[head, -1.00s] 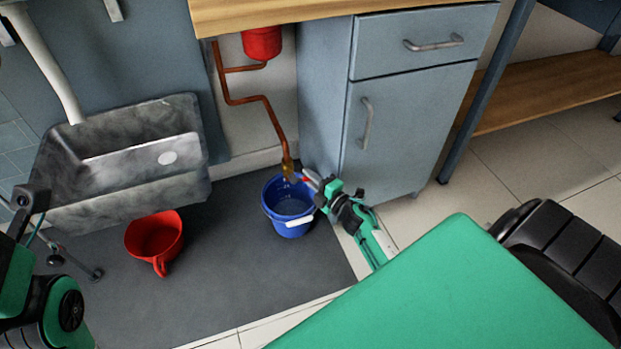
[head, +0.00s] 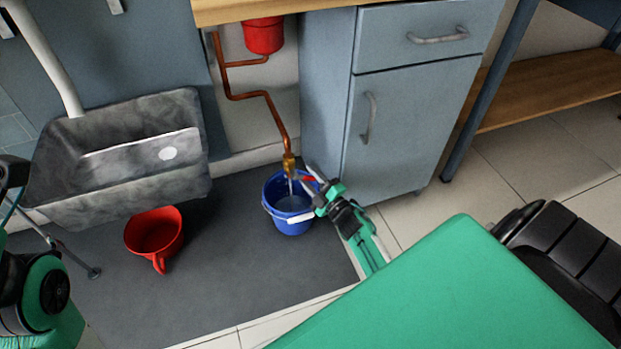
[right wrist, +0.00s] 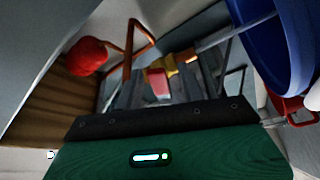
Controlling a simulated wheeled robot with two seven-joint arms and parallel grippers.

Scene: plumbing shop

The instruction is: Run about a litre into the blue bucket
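The blue bucket (head: 287,224) stands upright on the dark mat below the copper pipe's brass tap (head: 289,163). Some water (head: 291,204) shows inside it, and a thin stream falls from the tap into it. In the right wrist view the stream (right wrist: 226,32) runs toward the bucket (right wrist: 268,48). My right gripper (head: 309,181) is at the tap's red handle, its fingers apart on either side of it. The red handle (right wrist: 158,86) also shows between the fingers in the right wrist view. My left gripper is not visible; only part of the left arm shows.
A red jug (head: 154,234) stands on the mat (head: 225,285) left of the bucket. A grey sink (head: 120,175) is behind it. A blue-grey cabinet (head: 407,125) stands close right of the tap. A red vessel (head: 264,36) hangs on the pipe. Mat in front is clear.

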